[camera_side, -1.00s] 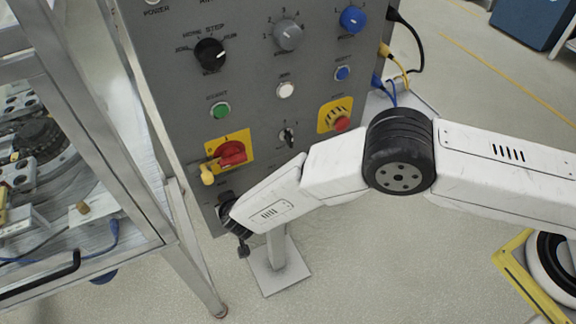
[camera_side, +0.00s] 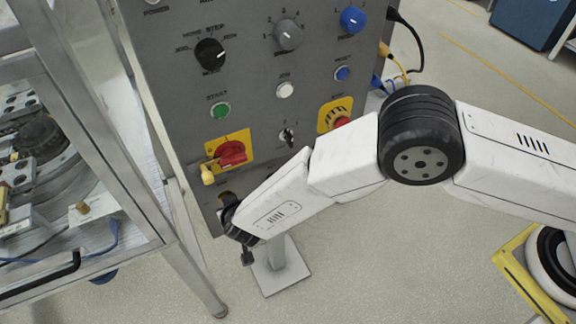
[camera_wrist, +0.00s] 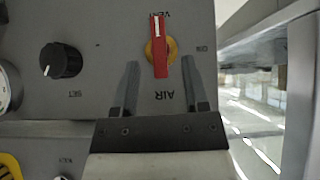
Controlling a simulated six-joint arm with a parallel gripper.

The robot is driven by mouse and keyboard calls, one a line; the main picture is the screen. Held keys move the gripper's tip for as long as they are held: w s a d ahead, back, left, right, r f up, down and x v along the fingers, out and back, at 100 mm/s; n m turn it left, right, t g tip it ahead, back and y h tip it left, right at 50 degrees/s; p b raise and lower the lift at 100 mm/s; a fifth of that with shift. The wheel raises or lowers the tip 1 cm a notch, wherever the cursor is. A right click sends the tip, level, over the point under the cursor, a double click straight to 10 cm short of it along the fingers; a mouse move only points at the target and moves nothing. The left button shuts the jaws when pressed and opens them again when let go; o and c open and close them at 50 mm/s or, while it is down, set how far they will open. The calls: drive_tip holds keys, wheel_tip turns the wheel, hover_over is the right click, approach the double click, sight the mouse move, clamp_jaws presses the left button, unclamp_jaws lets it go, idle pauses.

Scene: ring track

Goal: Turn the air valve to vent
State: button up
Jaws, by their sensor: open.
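The air valve has a red lever handle (camera_wrist: 160,44) over a round brass-yellow body. In the wrist view its white-striped end points up at the VENT label, with ON to the right and AIR below. My gripper (camera_wrist: 159,61) is open. Its two fingers are apart on either side of the lower part of the handle, with gaps visible to both sides and nothing held. In the side view my gripper (camera_side: 232,212) is at the lower left of the grey panel (camera_side: 262,180). It mostly hides the valve there.
A black SET knob (camera_wrist: 61,61) and a gauge edge (camera_wrist: 8,88) lie left of the valve in the wrist view. A red rotary switch (camera_side: 231,153) with a yellow padlock (camera_side: 207,174) sits just above my gripper in the side view. A metal-framed enclosure (camera_side: 120,170) stands close left.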

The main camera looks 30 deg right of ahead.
drive_tip(key=shift+v, duration=1.65)
